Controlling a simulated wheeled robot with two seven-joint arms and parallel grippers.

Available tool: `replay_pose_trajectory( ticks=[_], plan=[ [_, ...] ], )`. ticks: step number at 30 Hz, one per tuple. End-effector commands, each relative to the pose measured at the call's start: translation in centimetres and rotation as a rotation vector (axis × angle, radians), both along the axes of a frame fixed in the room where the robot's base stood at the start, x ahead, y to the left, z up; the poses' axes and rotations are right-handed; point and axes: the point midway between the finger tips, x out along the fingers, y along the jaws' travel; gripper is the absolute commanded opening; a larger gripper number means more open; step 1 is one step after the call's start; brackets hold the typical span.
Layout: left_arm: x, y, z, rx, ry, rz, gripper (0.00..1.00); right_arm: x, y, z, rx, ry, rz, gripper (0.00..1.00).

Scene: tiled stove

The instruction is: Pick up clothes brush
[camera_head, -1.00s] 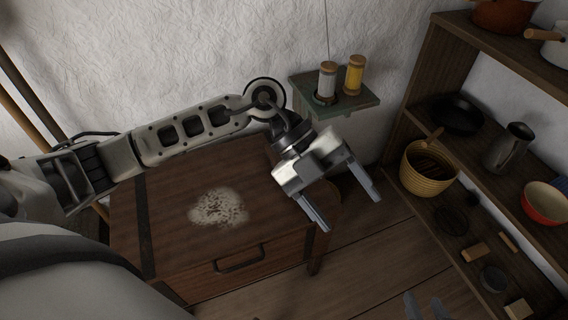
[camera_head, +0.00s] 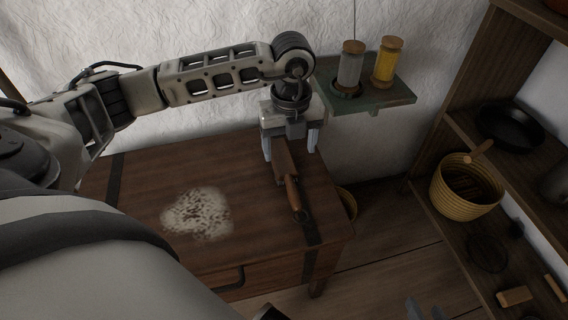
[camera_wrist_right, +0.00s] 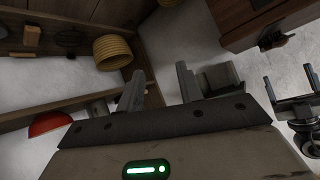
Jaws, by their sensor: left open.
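The clothes brush (camera_head: 286,172) lies on the right part of the dark wooden chest top (camera_head: 150,200) in the head view. It is brown, with its slim handle pointing toward the front. My left gripper (camera_head: 290,147) is open over the brush's far end, pointing down, one finger on each side of it. I cannot tell whether the fingers touch it. The gripper hides the brush's far end.
A pale speckled patch (camera_head: 197,214) lies on the chest left of the brush. A small green wall shelf (camera_head: 385,98) with two jars is close right of my left wrist. A wooden rack (camera_head: 440,165) with a yellow basket (camera_head: 462,200) and a black pan (camera_head: 510,126) stands right.

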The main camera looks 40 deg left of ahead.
Motion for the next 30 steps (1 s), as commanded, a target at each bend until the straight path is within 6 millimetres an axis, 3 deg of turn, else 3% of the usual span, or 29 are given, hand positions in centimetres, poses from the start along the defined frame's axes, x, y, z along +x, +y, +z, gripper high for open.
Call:
replay_pose_trajectory(
  ticks=[1, 4, 14, 22, 30],
  plan=[
    [-0.1, 0.0, -1.5, 0.000, 0.005, 0.000, 0.73, 0.1, 0.1, -0.6, 0.000, 0.006, 0.003, 0.36],
    [-0.1, 0.0, -3.1, 0.000, 0.003, -0.001, 0.73, 0.1, 0.2, -1.0, 0.002, 0.011, 0.008, 0.36],
    [-0.1, 0.0, -5.3, -0.002, 0.001, -0.002, 0.73, 0.2, 0.4, -1.1, 0.009, 0.000, 0.010, 0.36],
    [-0.2, 0.3, -9.3, -0.002, 0.003, -0.003, 0.73, 0.8, 0.6, -0.3, 0.030, -0.058, 0.008, 0.36],
    [-0.2, 0.3, -9.7, -0.003, 0.000, -0.003, 0.73, 0.7, 0.9, 0.5, 0.038, -0.081, 0.015, 0.36]
  ],
)
